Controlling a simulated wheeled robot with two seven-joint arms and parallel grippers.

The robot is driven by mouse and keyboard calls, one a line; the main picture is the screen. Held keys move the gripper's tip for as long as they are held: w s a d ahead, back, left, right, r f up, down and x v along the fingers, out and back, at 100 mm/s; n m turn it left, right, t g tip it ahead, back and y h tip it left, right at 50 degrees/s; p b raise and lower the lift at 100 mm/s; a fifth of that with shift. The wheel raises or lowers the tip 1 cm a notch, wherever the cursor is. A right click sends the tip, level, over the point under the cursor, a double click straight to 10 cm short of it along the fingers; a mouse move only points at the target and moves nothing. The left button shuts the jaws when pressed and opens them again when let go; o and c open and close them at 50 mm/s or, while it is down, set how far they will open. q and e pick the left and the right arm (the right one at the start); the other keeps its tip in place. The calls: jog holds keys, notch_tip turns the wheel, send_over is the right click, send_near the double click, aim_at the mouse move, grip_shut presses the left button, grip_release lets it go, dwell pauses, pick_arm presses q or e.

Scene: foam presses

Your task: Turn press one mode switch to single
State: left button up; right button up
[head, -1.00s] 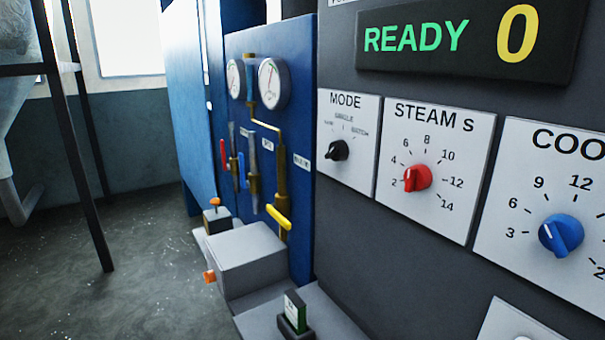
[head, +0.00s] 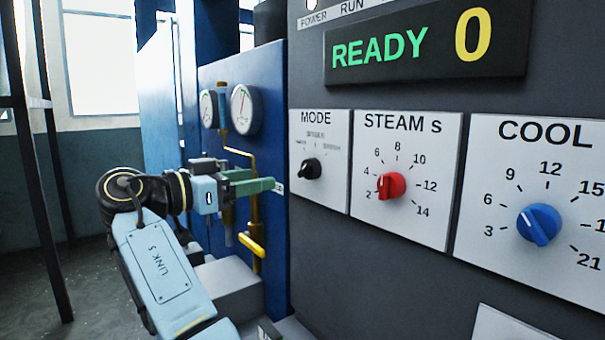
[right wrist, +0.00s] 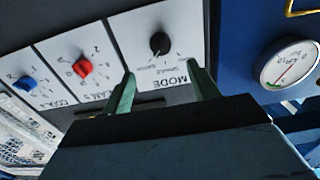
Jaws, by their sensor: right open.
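The mode switch is a small black knob (head: 311,168) on the white MODE plate (head: 338,180), left of the steam plate on the dark panel. Its pale mark seems to sit at the left, away from the SINGLE label at the top; the exact setting is hard to read. My right gripper (head: 272,186) has green fingers and is left of the plate, empty. In the right wrist view the open fingers (right wrist: 160,68) stand apart in front of the plate, with the black knob (right wrist: 160,43) beyond and between their tips, not touched. My left gripper is not in view.
The red steam knob (head: 391,186) and blue cool knob (head: 539,224) are to the right. A READY display (head: 428,45) is above. Gauges (head: 245,109) and a yellow-handled valve (head: 251,245) on the blue cabinet are close behind my right arm.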

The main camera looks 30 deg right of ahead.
aim_at(302, 171)
jog(key=d, duration=0.3)
jog(key=d+p, duration=0.1)
jog(key=d, duration=0.3)
jog(key=w+d, duration=0.1)
jog(key=d, duration=0.3)
jog(key=shift+d, duration=0.15)
jog(key=shift+c, duration=0.4)
jog(key=c, duration=0.9)
jog(key=shift+n+p, duration=0.4)
jog(key=n+p, duration=0.2)
jog(key=n, duration=0.2)
jog(key=shift+s, duration=0.1)
jog(key=shift+n+p, duration=1.3)
jog(key=shift+n, duration=0.7)
